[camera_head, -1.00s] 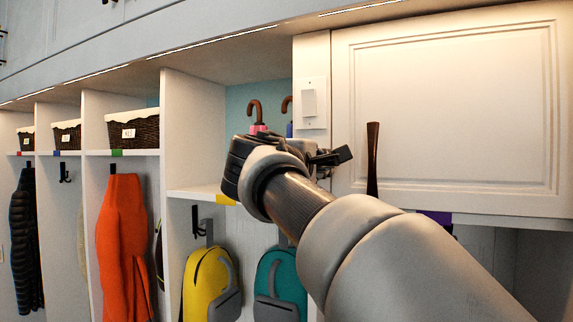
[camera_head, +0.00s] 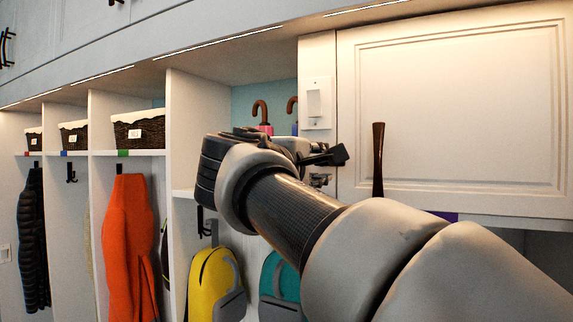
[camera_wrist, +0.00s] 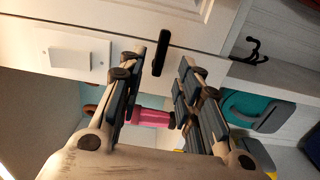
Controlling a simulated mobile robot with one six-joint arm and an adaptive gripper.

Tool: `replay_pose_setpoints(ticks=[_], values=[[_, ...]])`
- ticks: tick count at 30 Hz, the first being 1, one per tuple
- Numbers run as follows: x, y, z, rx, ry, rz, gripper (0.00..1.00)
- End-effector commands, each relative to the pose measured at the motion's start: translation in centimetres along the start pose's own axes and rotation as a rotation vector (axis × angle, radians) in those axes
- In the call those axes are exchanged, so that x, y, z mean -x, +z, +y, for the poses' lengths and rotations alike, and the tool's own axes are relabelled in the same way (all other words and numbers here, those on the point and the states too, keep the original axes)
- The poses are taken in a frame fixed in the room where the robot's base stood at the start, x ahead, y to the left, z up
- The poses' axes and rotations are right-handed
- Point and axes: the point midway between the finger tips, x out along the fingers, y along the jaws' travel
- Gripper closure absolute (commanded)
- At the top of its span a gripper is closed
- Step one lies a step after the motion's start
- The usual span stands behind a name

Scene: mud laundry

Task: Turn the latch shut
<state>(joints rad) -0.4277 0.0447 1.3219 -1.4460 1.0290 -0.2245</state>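The latch (camera_wrist: 161,53) is a short dark bar at the seam between the white cabinet door (camera_head: 450,110) and the narrow panel beside it. In the wrist view it stands nearly upright, slightly tilted, between my open fingertips, with a gap on both sides. My gripper (camera_wrist: 160,64) reaches toward the panel below the light switch. In the head view my gripper (camera_head: 320,167) is seen from behind, and the arm hides much of it. A black piece shows by the fingertips there; I cannot tell whether it is latch or finger.
A white switch plate (camera_head: 317,102) is just above the gripper. A tall dark brown tapered piece (camera_head: 378,160) stands in front of the door. Pink umbrella (camera_wrist: 152,117), yellow backpack (camera_head: 213,285), teal backpack (camera_wrist: 250,110) and a black hook (camera_wrist: 250,52) are nearby.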

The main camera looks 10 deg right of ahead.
Motion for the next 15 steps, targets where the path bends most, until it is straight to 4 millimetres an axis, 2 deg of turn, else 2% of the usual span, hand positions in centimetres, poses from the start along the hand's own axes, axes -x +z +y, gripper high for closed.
replay_pose_setpoints(ticks=[1, 6, 10, 15], values=[[1.3, -0.1, 0.0, -0.001, 0.000, 0.005, 0.68], [4.5, -0.1, 0.0, -0.001, 0.001, 0.005, 0.68], [5.9, -0.1, 0.0, 0.000, -0.001, 0.002, 0.68], [6.5, 0.0, 0.0, -0.001, 0.000, 0.000, 0.68]])
